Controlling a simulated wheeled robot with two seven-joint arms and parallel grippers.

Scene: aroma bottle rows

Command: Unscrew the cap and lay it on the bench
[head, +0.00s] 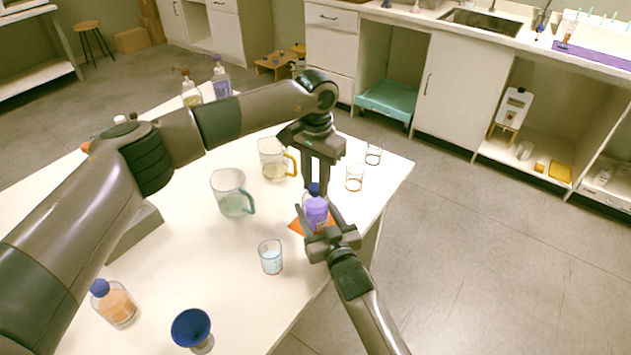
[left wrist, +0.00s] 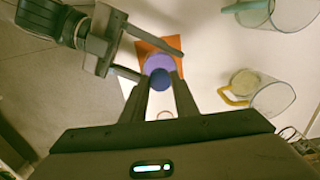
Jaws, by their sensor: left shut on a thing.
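A bottle with purple contents (head: 316,211) stands upright over an orange mat (head: 297,227) near the table's right edge. Its dark blue cap (head: 314,188) is on top; the cap also shows in the left wrist view (left wrist: 160,80). My left gripper (head: 318,186) comes down from above and is shut on the cap, one finger on each side. My right gripper (head: 318,208) reaches in from the lower right, with its fingers on either side of the bottle's body. Whether they touch the bottle is unclear.
Two jugs, one with a teal handle (head: 230,196) and one with a yellow handle (head: 273,161), stand to the left. A blue funnel (head: 191,329) and an orange-filled bottle (head: 115,306) are nearer.

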